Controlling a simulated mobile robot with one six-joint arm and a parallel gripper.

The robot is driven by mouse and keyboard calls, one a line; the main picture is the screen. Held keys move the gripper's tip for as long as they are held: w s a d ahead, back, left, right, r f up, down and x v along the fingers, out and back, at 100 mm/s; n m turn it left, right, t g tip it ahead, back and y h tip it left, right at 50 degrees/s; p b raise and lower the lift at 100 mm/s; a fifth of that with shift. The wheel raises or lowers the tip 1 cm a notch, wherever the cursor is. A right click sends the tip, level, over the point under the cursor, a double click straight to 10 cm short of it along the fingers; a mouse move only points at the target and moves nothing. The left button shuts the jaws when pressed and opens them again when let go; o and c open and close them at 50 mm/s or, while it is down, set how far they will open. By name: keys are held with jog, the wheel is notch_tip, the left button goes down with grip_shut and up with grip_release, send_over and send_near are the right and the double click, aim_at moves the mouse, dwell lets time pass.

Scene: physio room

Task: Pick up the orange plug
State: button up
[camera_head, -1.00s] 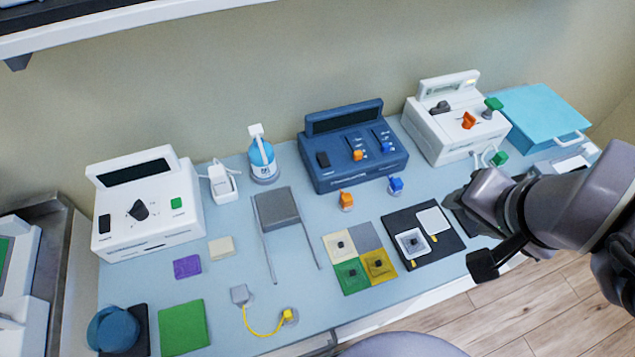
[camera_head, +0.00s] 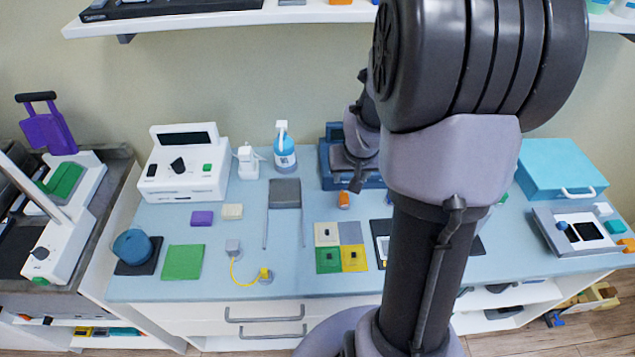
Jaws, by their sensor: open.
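A small orange plug (camera_head: 343,200) stands on the blue-grey counter (camera_head: 210,280), in front of the dark blue device (camera_head: 326,172). My gripper (camera_head: 357,184) hangs just behind and to the right of the plug in the picture, pointing down in front of the blue device. Its jaws are open and seem empty; contact with the plug cannot be told. My arm hides most of the blue device, the blue plug and the second white device.
Coloured squares (camera_head: 328,262) lie in front. A shelf (camera_head: 215,20) overhangs the back. A teal case (camera_head: 560,165) is at right.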

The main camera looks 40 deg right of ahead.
jog(key=b, duration=0.3)
send_over(344, 194)
jog(key=s, duration=0.1)
jog(key=f, duration=0.8)
jog(key=shift+s+a+f, duration=0.2)
jog(key=shift+a, duration=0.15)
jog(key=x, duration=0.2)
jog(key=b+x, duration=0.2)
jog(key=x, duration=0.1)
jog(key=shift+s+a+f, duration=0.15)
jog(key=shift+s+f, duration=0.05)
jog(key=shift+f, duration=0.25)
jog(key=shift+r, duration=0.15)
jog(key=c, duration=1.1)
